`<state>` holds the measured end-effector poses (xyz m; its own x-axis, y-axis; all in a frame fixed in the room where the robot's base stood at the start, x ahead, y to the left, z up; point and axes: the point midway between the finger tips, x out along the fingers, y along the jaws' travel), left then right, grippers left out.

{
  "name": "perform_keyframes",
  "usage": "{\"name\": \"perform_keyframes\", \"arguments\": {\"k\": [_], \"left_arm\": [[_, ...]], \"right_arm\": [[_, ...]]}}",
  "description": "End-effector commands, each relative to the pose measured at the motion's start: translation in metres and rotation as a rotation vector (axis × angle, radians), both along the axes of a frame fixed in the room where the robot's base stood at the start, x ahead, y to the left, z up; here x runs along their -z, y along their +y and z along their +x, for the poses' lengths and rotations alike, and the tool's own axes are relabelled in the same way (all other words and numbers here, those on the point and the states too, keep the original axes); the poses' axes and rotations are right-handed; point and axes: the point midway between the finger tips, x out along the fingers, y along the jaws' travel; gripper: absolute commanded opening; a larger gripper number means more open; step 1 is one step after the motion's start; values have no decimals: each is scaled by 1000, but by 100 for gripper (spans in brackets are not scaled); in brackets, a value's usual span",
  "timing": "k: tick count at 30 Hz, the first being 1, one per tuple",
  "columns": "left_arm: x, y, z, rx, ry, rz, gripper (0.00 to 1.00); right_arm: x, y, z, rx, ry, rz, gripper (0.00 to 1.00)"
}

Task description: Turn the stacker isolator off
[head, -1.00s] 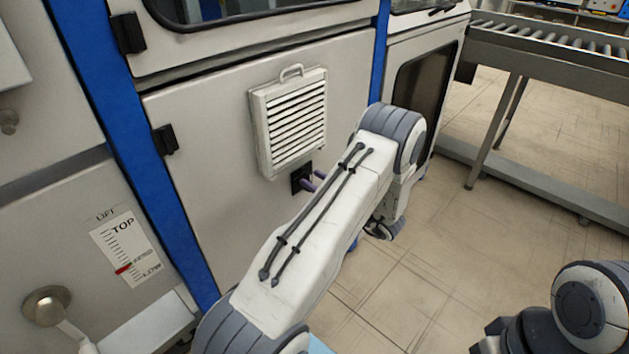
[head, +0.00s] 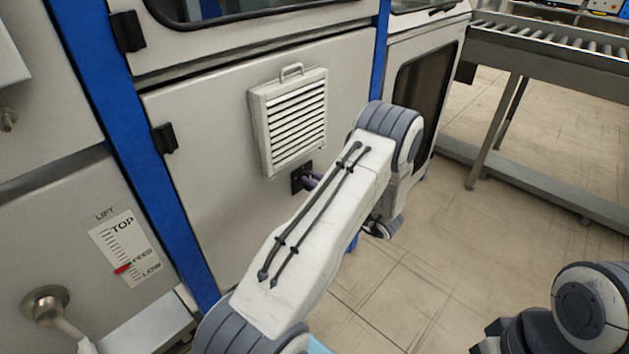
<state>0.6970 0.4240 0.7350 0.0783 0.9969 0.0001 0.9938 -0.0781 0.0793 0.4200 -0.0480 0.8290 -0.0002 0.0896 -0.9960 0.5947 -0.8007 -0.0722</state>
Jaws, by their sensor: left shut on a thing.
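The stacker isolator shows as a small black plate (head: 297,180) on the pale machine panel, just below the louvred vent. My left arm comes in from the lower left and covers most of the area in front of it. My right gripper is not clearly in view; only a piece of my right arm shows at the lower right.
A louvred vent (head: 292,122) with a handle sticks out just above the isolator. A blue post (head: 150,170) and a lift scale card (head: 125,246) are to the left. A roller conveyor (head: 545,55) stands at the upper right. The tiled floor between is clear.

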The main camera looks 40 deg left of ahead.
Motion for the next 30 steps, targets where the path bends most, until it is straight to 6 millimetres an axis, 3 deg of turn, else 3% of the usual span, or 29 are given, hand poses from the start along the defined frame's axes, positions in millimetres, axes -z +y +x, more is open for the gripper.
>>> {"name": "perform_keyframes", "arguments": {"k": [17,30], "left_arm": [[7,1,-9,0,-494,-39,0],[14,1,-15,0,-912,-72,0]], "right_arm": [[32,0,0,0,0,0,44],[74,0,0,0,0,0,44]]}}
